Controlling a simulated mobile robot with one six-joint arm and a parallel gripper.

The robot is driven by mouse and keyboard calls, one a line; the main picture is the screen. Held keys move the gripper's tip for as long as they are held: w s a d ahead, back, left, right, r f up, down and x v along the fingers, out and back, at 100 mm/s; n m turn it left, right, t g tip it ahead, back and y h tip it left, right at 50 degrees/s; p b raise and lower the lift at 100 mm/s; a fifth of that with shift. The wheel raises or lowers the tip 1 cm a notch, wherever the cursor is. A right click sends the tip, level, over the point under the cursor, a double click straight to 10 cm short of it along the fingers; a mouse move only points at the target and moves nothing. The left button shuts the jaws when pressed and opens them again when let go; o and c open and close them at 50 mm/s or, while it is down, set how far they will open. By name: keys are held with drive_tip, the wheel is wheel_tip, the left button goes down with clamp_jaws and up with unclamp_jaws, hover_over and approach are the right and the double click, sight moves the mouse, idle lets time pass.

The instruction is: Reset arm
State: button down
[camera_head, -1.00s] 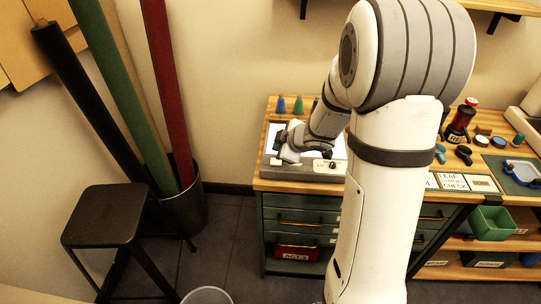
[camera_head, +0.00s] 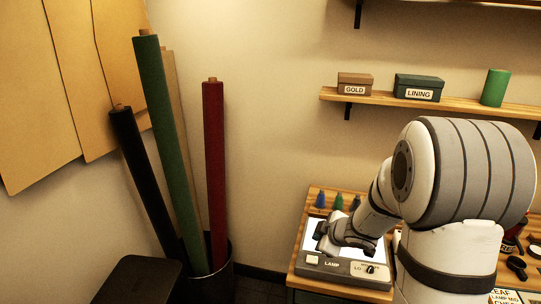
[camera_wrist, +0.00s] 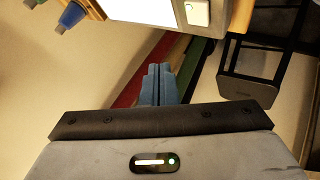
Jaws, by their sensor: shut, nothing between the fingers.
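My arm reaches over the wooden worktop at the right of the head view. My gripper (camera_head: 321,234) is at the left edge of the lit lamp box (camera_head: 345,269), above or beside it; I cannot tell the exact gap. In the wrist view my gripper (camera_wrist: 158,82) has its two blue-grey fingers together, with nothing between them. The lamp box's lit white panel (camera_wrist: 140,8) shows at the top of that view, apart from the fingers.
Fabric rolls in black, green (camera_head: 166,130) and red (camera_head: 214,165) stand in a bin (camera_head: 212,288) left of the worktop. A dark stool (camera_head: 140,281) is at the lower left. Small bottles (camera_head: 338,201) stand behind the lamp box. A shelf (camera_head: 450,106) holds boxes above.

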drive_tip(key=s+d+r+m+h, duration=0.5)
drive_tip(key=s+r+m+h, duration=0.15)
drive_tip(key=s+r, duration=0.2)
drive_tip(key=s+a+m+g+y, duration=0.1)
drive_tip(key=s+a+m+g, duration=0.2)
drive_tip(key=s, duration=0.6)
drive_tip(key=s+a+r+m+g+y, duration=0.1)
drive_tip(key=s+a+m, duration=0.3)
drive_tip(key=s, duration=0.5)
drive_tip(key=shift+s+a+r+g+y, duration=0.2)
drive_tip(key=shift+s+g+y, duration=0.3)
drive_tip(key=shift+g, duration=0.4)
